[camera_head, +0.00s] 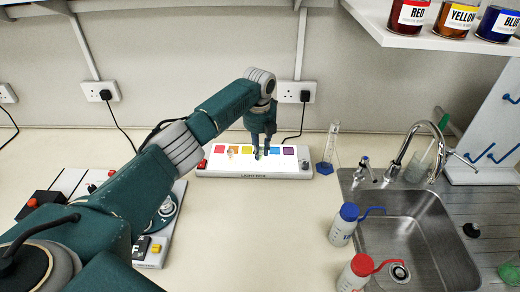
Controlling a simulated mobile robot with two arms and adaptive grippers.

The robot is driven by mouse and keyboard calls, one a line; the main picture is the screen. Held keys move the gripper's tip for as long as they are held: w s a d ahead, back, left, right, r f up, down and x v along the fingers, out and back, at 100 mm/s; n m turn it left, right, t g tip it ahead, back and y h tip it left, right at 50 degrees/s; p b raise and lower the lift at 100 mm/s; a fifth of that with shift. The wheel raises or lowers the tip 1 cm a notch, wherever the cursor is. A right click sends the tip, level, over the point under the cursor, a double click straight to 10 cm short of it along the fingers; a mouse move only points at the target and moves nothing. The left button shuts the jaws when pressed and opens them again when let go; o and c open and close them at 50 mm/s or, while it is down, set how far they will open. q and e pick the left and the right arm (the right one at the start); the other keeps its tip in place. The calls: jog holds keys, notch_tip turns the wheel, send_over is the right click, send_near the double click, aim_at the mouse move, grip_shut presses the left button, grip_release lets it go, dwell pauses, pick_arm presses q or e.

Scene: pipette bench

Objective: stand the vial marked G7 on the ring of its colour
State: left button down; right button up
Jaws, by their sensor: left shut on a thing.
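My left gripper (262,152) points down over the middle of the white light box (252,175) at the back of the bench. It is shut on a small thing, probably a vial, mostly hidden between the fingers. Its mark and colour cannot be read, and I cannot tell whether it touches the box. My right gripper is not in view.
A clear cylinder with a blue foot (325,168) stands just right of the light box. A sink (420,235), a blue-capped bottle (343,225) and a red-capped bottle (355,275) are at right. A panel with knobs (155,250) lies left. The middle bench is clear.

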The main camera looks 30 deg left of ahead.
pick_arm(q)
jog(key=shift+f, duration=0.5)
jog(key=shift+f, duration=0.2)
jog(key=c, duration=1.7)
grip_release()
jog(key=shift+r, duration=0.1)
jog(key=shift+o, duration=0.6)
